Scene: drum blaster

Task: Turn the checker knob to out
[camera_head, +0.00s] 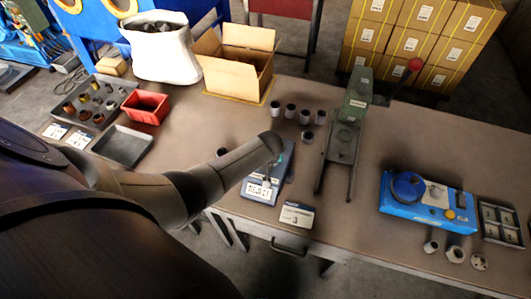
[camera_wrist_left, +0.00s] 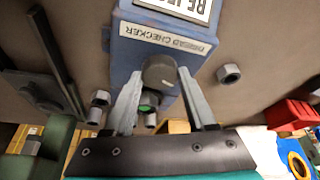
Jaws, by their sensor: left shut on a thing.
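The blue thread checker (camera_head: 281,183) lies on the bench in front of me, partly covered by my left arm in the head view. In the left wrist view the checker (camera_wrist_left: 131,58) appears upside down with its name label and a white lettered plate. Its dark round knob (camera_wrist_left: 159,71) sits between the fingertips of my left gripper (camera_wrist_left: 160,80), which is shut on it. A small green spot shows just beyond the knob. The knob's setting cannot be read. In the head view my arm hides the knob. My right gripper is not in view.
Several grey nuts (camera_head: 305,116) stand behind the checker, and a green press (camera_head: 346,128) is to its right. A card (camera_head: 297,215) lies in front. A blue machine (camera_head: 428,203) is at the right. A red bin (camera_head: 146,107) and cardboard box (camera_head: 237,66) are at the left and back.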

